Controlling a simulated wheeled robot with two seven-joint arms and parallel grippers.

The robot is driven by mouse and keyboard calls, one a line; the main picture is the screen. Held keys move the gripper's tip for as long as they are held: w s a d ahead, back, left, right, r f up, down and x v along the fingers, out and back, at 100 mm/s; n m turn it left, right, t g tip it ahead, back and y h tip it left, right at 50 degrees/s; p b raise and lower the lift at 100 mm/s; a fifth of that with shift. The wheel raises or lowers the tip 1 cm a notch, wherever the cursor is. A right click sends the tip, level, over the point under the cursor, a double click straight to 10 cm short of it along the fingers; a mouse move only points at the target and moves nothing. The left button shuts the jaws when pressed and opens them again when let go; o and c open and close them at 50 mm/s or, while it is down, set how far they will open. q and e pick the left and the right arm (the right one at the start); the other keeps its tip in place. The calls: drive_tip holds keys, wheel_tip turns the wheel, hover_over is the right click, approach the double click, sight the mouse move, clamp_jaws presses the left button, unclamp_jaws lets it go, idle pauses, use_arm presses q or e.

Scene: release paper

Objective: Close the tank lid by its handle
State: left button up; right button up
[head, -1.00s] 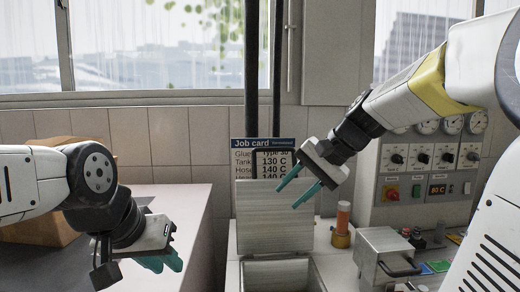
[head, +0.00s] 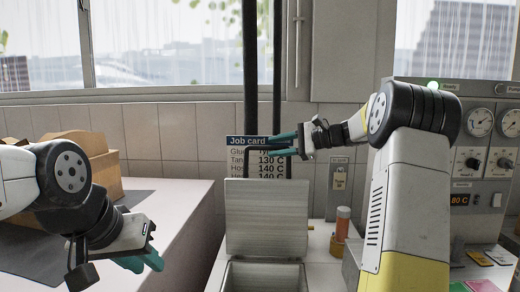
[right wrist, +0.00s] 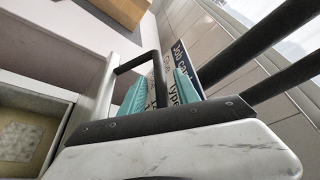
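The tank (head: 265,262) stands at the bottom centre with its top open. Its grey metal lid (head: 267,215) stands upright at the back of the opening. A black bar handle (right wrist: 150,57) shows in the right wrist view. My right gripper (head: 276,146) is open above the lid's top edge. In the right wrist view its teal fingers (right wrist: 160,90) lie on either side of one handle leg; contact cannot be told. My left gripper (head: 142,262) hangs open and empty over the left counter's edge, away from the tank.
A job card (head: 247,142) hangs behind the lid, with dark vertical pipes (head: 250,60) beside it. A control panel (head: 480,150) is at the right. Cardboard boxes (head: 105,165) sit on the left counter.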

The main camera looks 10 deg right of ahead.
drive_tip(key=shift+x, duration=1.6)
clamp_jaws()
